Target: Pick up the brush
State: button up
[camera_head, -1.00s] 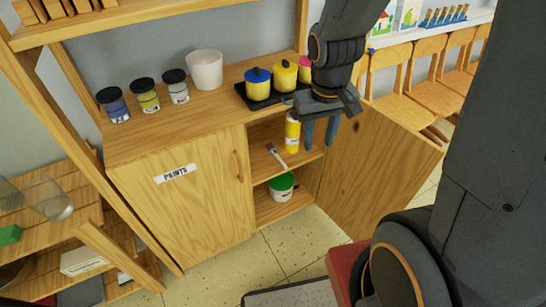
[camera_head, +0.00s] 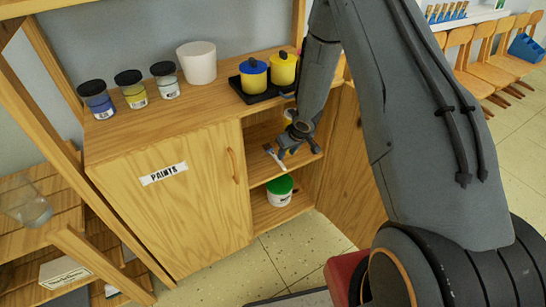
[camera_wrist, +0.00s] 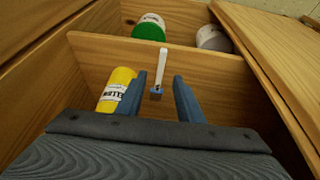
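The brush (camera_wrist: 162,67) has a white shaft and a small blue end (camera_wrist: 156,91). In the head view the brush (camera_head: 270,152) lies on the middle shelf of the open cabinet, its pale end near the front edge. My gripper (camera_wrist: 159,77) is open, with its blue fingers on either side of the brush in the wrist view and a gap on both sides. In the head view my gripper (camera_head: 290,149) is inside the right compartment, just right of the brush. I cannot tell how high the fingers are above the shelf.
A yellow bottle (camera_wrist: 117,90) stands close left of the fingers in the wrist view. A green-lidded tub (camera_head: 280,190) sits on the lower shelf. The open cabinet door (camera_head: 350,175) is at the right. Jars, a white cup and yellow pots (camera_head: 284,68) stand on top.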

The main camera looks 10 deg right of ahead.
aim_at(281, 164)
jog(key=shift+s+x, duration=0.1)
jog(key=shift+x, duration=1.85)
jog(key=shift+s+x, duration=0.15)
jog(key=shift+x, duration=1.75)
jog(key=shift+f, duration=0.1)
grip_shut()
